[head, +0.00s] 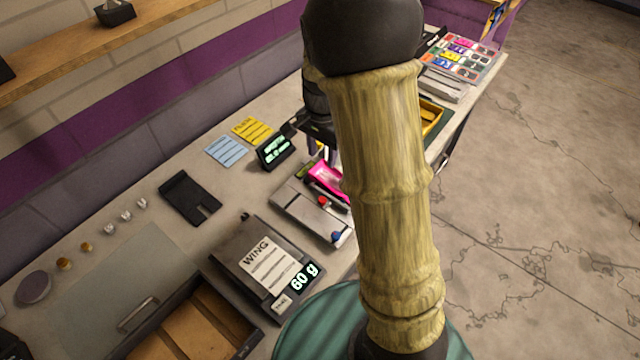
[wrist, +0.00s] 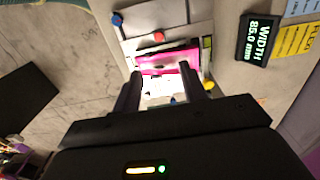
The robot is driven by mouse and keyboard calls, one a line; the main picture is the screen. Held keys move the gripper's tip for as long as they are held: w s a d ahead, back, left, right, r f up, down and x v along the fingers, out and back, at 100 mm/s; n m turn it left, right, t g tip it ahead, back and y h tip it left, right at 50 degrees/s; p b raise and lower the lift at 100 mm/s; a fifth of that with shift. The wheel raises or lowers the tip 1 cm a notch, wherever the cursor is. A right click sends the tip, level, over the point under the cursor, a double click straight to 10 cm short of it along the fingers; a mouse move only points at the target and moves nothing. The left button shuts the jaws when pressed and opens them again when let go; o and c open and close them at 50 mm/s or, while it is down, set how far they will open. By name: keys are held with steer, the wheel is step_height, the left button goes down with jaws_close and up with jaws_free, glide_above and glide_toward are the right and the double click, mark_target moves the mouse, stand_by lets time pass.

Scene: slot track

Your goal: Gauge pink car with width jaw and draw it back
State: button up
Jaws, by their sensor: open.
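The pink car (head: 328,180) lies on a grey plate (head: 297,206) with red and blue knobs, partly hidden by my arm in the head view. In the wrist view the pink car (wrist: 168,58) shows just past my fingertips. My gripper (wrist: 161,72) is open, its two dark fingers apart; a pale, bright area lies between them. I cannot tell whether they touch the car. The width display (wrist: 258,40) reads 85.0 mm; it also shows in the head view (head: 275,151). I cannot clearly make out the jaw.
A scale (head: 265,265) labelled WING reads 60 g at the front. A dark slotted block (head: 190,198) and blue and yellow note cards (head: 226,151) lie to the left.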

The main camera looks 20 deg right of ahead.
mark_target(322, 199)
steer(key=shift+s+f, duration=0.1)
steer(key=shift+s, duration=0.1)
step_height(322, 199, down, 16)
steer(key=shift+w+d+f+p, duration=0.1)
steer(key=shift+p, duration=0.95)
steer(key=shift+f, duration=0.5)
